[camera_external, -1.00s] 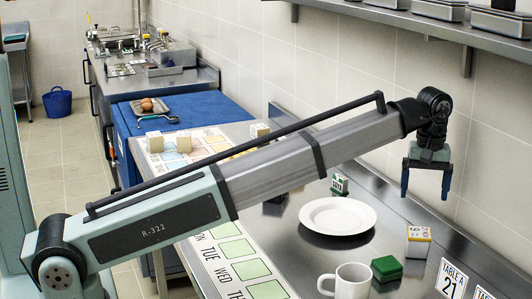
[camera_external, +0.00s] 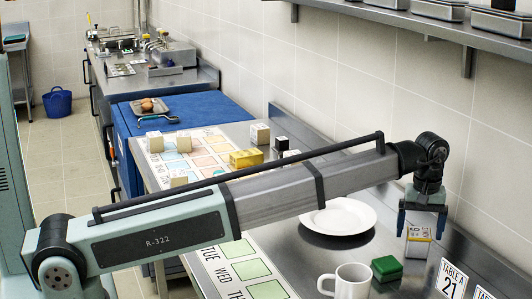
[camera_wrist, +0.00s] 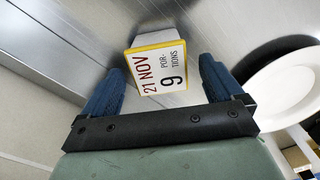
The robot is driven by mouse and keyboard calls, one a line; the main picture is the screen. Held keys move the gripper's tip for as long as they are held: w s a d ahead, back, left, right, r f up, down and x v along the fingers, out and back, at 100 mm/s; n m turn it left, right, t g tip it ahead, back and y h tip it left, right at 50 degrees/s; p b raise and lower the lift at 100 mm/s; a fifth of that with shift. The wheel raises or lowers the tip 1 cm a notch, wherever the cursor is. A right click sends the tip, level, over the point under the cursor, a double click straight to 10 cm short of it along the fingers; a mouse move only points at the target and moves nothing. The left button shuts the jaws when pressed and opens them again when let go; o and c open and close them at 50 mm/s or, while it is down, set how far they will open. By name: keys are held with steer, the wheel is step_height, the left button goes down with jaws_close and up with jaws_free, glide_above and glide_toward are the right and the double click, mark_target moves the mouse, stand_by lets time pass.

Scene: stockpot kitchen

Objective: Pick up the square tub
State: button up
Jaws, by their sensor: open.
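A small square white tub (camera_external: 418,246) with a yellow-edged lid stands on the steel counter. In the wrist view the tub (camera_wrist: 158,66) shows a lid label reading "21 NOV, 9 PORTIONS". My gripper (camera_external: 420,235) is open and points down over the tub, with one blue finger to each side of it. In the wrist view the tub lies between and partly beyond the fingers, turned a little against them. I see no clear contact. The lid is partly hidden by the gripper in the external view.
A low green square block or tub (camera_external: 387,268) and a white mug (camera_external: 346,281) stand left of the tub. A white plate (camera_external: 338,216) lies behind them. Table cards (camera_external: 453,280) are at the right, and the tiled wall (camera_external: 490,190) is close behind.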

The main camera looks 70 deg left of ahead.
mark_target(420, 232)
steer(key=shift+s+d+f, duration=0.1)
steer(key=shift+d+f, duration=0.05)
steer(key=shift+f, duration=1.8)
steer(key=shift+c, duration=0.4)
steer(key=c, duration=1.1)
